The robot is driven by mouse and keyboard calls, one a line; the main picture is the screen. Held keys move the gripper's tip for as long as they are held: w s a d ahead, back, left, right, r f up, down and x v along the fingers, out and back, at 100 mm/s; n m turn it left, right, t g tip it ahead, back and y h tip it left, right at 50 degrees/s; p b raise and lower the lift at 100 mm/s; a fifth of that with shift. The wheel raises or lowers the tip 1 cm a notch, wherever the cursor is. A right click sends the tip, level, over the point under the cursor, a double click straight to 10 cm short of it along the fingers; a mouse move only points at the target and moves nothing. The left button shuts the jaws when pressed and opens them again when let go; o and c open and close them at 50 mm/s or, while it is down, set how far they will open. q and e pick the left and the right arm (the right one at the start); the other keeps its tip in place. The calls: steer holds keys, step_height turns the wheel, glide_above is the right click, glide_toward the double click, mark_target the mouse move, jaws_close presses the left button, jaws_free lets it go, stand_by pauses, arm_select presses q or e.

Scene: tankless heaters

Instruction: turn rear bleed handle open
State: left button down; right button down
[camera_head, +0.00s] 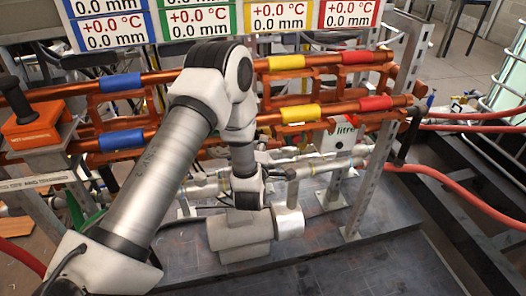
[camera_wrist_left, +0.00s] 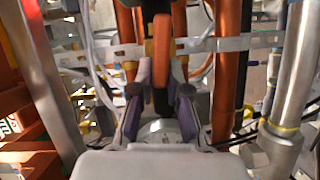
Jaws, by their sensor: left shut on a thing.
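My left gripper (camera_wrist_left: 160,92) is in the middle of the left wrist view, with one dark finger on each side of an upright handle (camera_wrist_left: 162,48). The handle is orange above and black between the fingers. The fingers are shut on it. I take it for the rear bleed handle, but cannot confirm which one it is. In the head view my left arm comes in from the lower left and bends down at the middle; I cannot make out its fingertips or the handle there. My right gripper is not in view.
Copper pipes (camera_head: 330,108) with blue, yellow and red bands cross the rack. Display panels (camera_head: 195,20) hang above. An orange box (camera_head: 32,132) with a black knob stands at left. Red hoses (camera_head: 470,113) run right. In the left wrist view, a silver pipe (camera_wrist_left: 293,65) stands close at right.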

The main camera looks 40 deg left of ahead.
arm_select(q)
steer(key=shift+f+n+b, duration=0.2)
steer(key=shift+n+b, duration=0.1)
steer(key=shift+b, duration=0.05)
stand_by(0.3)
steer(key=c, duration=1.1)
jaws_free()
steer(key=shift+c, duration=0.2)
steer(key=v, duration=1.2)
